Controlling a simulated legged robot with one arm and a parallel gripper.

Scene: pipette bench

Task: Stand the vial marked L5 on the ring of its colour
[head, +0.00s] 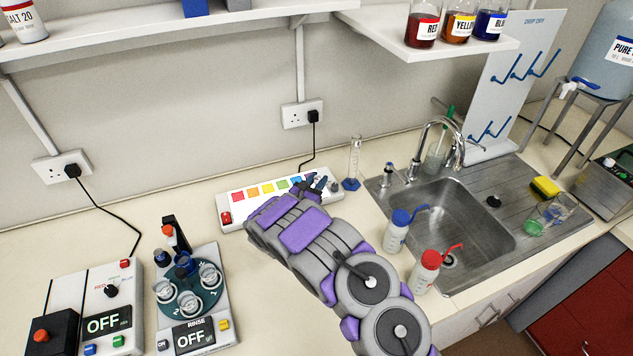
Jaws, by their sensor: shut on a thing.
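My gripper (313,185) is at the right part of a white panel (272,212) with a row of coloured squares, near the back wall. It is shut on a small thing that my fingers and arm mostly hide. I cannot read any L5 mark on it or tell its colour. Red (238,197), yellow (267,188) and green (282,186) squares show on the panel, and a blue one (296,181) lies close to my fingers. I cannot make out a coloured ring for the vial, and my arm covers the panel's front right part.
A glass cylinder on a blue base (351,184) stands just right of my gripper. The sink (465,215) and blue-capped (397,232) and red-capped (426,272) bottles are farther right. A rinse carousel (190,300) stands front left.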

